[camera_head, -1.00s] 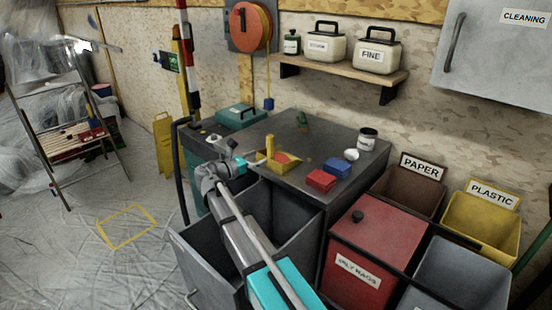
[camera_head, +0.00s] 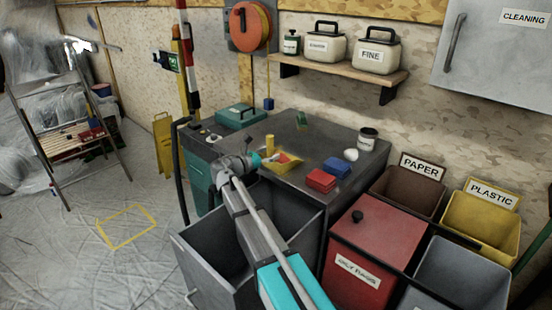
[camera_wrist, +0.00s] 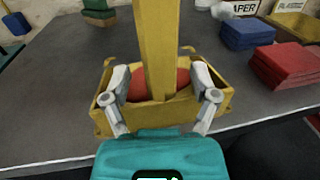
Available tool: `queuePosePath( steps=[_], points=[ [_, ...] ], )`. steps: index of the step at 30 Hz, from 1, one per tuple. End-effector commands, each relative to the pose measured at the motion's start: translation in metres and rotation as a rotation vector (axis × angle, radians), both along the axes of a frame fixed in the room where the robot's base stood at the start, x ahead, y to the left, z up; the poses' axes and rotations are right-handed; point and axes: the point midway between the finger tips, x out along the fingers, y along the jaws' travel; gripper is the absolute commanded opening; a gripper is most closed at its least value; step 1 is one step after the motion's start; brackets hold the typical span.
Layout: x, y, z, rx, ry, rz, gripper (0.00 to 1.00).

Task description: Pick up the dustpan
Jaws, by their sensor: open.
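The yellow dustpan (camera_head: 287,163) stands on the dark grey worktop (camera_head: 305,180) near its front left edge. Its upright handle shows above my gripper (camera_head: 256,160) in the head view, and my arm hides part of the pan. In the wrist view the dustpan (camera_wrist: 221,103) has a wide tray with something red in it and a tall handle (camera_wrist: 158,45). There my gripper (camera_wrist: 160,78) is open, with one finger on each side of the handle. The fingers reach over the tray; I cannot tell whether they touch it.
Red and blue cloth stacks (camera_head: 321,180) lie right of the dustpan, with a white round thing (camera_head: 351,155) and a jar (camera_head: 368,139) behind. A teal case (camera_head: 240,116) lies at the back left. An open grey drawer (camera_head: 205,262) is under my arm.

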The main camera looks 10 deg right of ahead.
Motion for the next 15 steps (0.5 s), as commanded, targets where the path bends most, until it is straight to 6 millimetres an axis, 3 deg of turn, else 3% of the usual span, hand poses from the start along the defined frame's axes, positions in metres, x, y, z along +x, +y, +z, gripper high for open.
queuePosePath(
  steps=[15],
  points=[
    [0.0000,-0.0001,0.0000,0.000,0.000,0.000,0.77]
  ],
)
